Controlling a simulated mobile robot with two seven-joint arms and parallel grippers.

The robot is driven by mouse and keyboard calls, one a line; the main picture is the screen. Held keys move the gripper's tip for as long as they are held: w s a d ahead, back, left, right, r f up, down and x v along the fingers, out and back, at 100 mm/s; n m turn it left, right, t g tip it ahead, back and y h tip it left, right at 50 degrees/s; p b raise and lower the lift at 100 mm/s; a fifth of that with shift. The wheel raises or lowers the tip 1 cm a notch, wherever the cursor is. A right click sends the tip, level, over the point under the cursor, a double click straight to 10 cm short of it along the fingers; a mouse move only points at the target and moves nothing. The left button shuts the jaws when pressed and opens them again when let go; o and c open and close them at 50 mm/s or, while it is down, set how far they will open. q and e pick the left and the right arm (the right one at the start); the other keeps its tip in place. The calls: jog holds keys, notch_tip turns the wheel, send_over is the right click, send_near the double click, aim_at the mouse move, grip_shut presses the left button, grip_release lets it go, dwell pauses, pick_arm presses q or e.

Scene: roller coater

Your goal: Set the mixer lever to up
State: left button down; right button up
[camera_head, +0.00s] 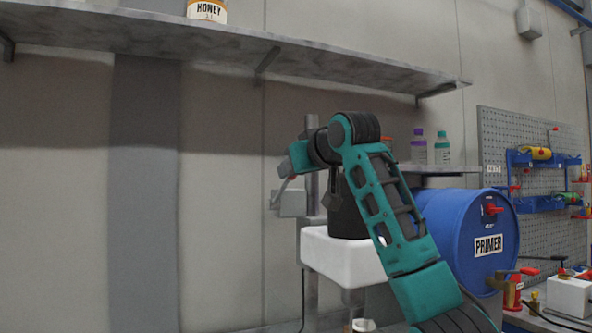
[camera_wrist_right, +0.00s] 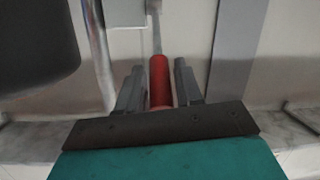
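The mixer has a grey box (camera_head: 293,203) on a grey post, beside a dark round vessel (camera_head: 346,212). Its lever has a red grip, small and partly hidden by my arm in the head view. In the right wrist view the red grip (camera_wrist_right: 160,80) lies between the fingers of my right gripper (camera_wrist_right: 160,85), with its metal shank (camera_wrist_right: 156,35) running on beyond the tips. Narrow gaps seem to show on both sides of the grip, so the fingers look open around it. My left gripper is in neither view.
A white basin (camera_head: 335,258) stands below the vessel. A blue primer drum (camera_head: 450,235) stands to the right behind my forearm. A pegboard (camera_head: 510,130) is at far right. Bare wall lies left.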

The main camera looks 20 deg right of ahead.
jog(key=shift+o, duration=1)
jog(key=shift+f, duration=0.1)
jog(key=shift+s, duration=0.1)
jog(key=shift+s, duration=0.35)
jog(key=b+v, duration=0.2)
jog(key=v, duration=1)
jog(key=shift+b, duration=0.4)
jog(key=shift+w, duration=0.1)
